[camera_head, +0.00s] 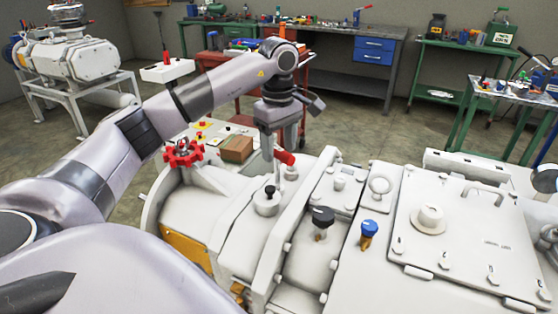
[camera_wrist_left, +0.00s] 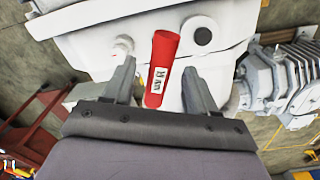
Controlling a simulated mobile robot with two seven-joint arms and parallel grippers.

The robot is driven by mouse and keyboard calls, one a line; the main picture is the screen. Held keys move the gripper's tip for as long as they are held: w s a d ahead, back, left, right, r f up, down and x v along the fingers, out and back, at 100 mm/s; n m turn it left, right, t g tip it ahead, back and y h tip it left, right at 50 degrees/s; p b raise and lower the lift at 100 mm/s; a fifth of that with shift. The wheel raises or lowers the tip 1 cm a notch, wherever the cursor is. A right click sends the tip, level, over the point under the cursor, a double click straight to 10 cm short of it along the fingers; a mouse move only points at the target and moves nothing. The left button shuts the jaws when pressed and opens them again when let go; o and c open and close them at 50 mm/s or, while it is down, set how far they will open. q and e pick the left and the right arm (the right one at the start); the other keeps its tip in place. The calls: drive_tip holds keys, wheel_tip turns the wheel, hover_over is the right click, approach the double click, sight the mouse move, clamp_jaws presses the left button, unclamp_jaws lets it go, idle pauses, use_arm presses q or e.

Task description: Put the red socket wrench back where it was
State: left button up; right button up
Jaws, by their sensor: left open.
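The red socket wrench (camera_head: 285,157) shows as a red cylinder at my left gripper's fingertips, above the white machine (camera_head: 228,208). In the left wrist view the red wrench (camera_wrist_left: 161,68), with a white label, lies between the two grey fingers. My left gripper (camera_head: 278,148) is open, and in the wrist view a gap shows on each side of the wrench between the fingers (camera_wrist_left: 158,80). The fingers partly hide the wrench in the head view, and its lower end is hard to make out. My right gripper is not in view.
On the machine stand a red handwheel (camera_head: 183,154), a brown box (camera_head: 237,149), a black knob (camera_head: 322,216) and a blue-topped part (camera_head: 368,234). A red cart (camera_head: 236,85) is behind my arm. Workbenches (camera_head: 345,35) line the back wall.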

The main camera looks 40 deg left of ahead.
use_arm(q)
wheel_tip(320, 180, up, 6)
drive_tip(key=shift+r, duration=0.25)
idle(0.5)
